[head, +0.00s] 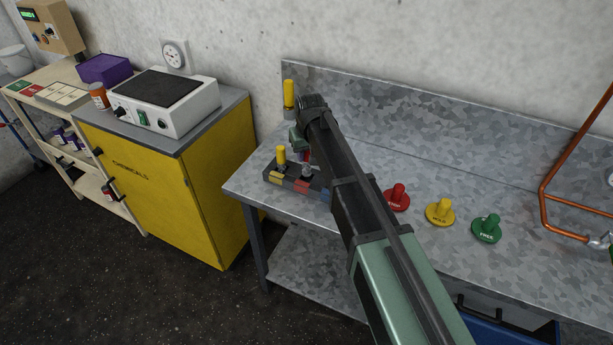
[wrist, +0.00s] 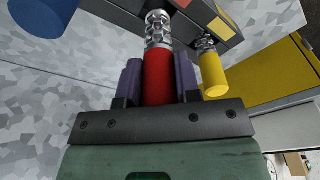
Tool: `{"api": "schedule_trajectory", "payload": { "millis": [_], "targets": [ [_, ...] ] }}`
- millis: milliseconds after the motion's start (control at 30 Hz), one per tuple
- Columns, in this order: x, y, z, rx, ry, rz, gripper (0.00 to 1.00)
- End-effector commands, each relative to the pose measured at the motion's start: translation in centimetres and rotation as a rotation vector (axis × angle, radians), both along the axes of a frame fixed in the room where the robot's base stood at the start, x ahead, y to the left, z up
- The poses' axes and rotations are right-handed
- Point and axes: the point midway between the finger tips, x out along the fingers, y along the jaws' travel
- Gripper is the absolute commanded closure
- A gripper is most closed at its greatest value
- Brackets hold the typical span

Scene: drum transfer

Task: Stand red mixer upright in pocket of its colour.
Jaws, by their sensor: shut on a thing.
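The red mixer has a red handle (wrist: 158,80) and a ridged metal head (wrist: 158,28). My gripper (wrist: 157,92) is shut on the red handle, one dark finger on each side. In the head view a little red of the mixer (head: 305,156) shows beside my arm, with its metal head (head: 307,171) low and close to the red patch of the dark rack (head: 284,179). The mixer looks about upright. I cannot tell whether its head is inside the red pocket or just above it. A yellow mixer (head: 281,155) stands in the rack by the yellow patch.
A blue cylinder (wrist: 45,14) is near the rack in the wrist view. Another yellow upright piece (head: 289,94) shows behind the gripper. Red (head: 397,197), yellow (head: 440,211) and green (head: 487,229) knobbed discs lie on the metal bench. A copper pipe (head: 545,190) stands at right.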

Motion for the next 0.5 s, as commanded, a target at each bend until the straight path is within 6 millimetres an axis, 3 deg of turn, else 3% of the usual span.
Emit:
{"api": "schedule_trajectory", "payload": {
  "millis": [67,300,500],
  "targets": [
    [0.0,0.0,-0.2,0.0,0.0,0.0,1.0],
    [0.0,0.0,-4.5,0.0,0.0,0.0,1.0],
    [0.0,0.0,-3.9,0.0,0.0,0.0,1.0]
  ]
}}
